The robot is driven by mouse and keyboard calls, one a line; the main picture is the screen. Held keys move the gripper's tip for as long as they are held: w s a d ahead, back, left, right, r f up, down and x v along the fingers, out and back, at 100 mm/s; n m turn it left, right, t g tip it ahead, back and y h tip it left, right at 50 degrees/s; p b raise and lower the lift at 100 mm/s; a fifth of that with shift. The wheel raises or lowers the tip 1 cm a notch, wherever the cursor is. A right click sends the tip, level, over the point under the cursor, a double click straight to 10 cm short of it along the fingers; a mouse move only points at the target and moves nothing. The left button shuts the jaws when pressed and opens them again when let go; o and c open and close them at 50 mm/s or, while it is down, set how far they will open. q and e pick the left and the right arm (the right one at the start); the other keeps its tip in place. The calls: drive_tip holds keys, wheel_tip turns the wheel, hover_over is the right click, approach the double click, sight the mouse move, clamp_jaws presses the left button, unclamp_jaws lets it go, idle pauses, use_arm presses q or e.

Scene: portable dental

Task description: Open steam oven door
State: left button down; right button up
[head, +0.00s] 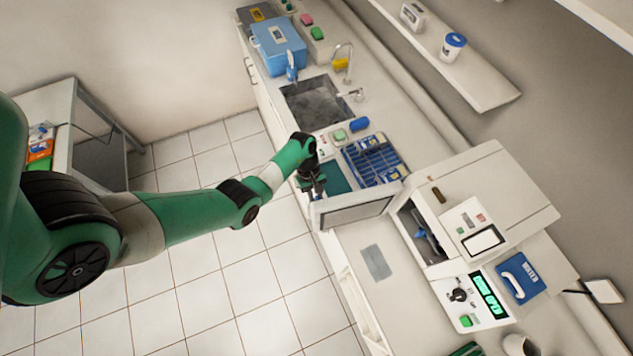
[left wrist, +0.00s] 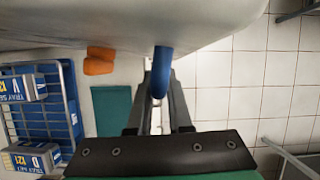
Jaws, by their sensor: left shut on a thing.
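The steam oven (head: 478,205) is a white box on the counter in the head view, with a small screen and buttons on it. Its door (head: 357,212) stands swung wide open toward the left, and the dark chamber (head: 423,238) shows. My left gripper (head: 316,188) is at the door's outer edge. In the left wrist view, my left gripper (left wrist: 159,100) is shut on the blue door handle (left wrist: 162,68), and the pale door fills the top of the picture. My right gripper is not in view.
A blue rack of trays (head: 372,162) and a green mat (head: 335,177) lie close behind the door. A grey pad (head: 376,262) lies in front of it. A control panel (head: 474,302) with a lit green display stands at the right. The tiled floor to the left is clear.

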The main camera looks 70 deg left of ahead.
use_arm(q)
drive_tip(key=shift+f, duration=0.1)
drive_tip(key=c, duration=1.1)
unclamp_jaws()
drive_tip(key=shift+d, duration=0.15)
drive_tip(key=p+v, duration=0.1)
drive_tip(key=v, duration=1)
drive_tip(key=shift+r+p, duration=0.3)
drive_tip(key=shift+p, duration=0.05)
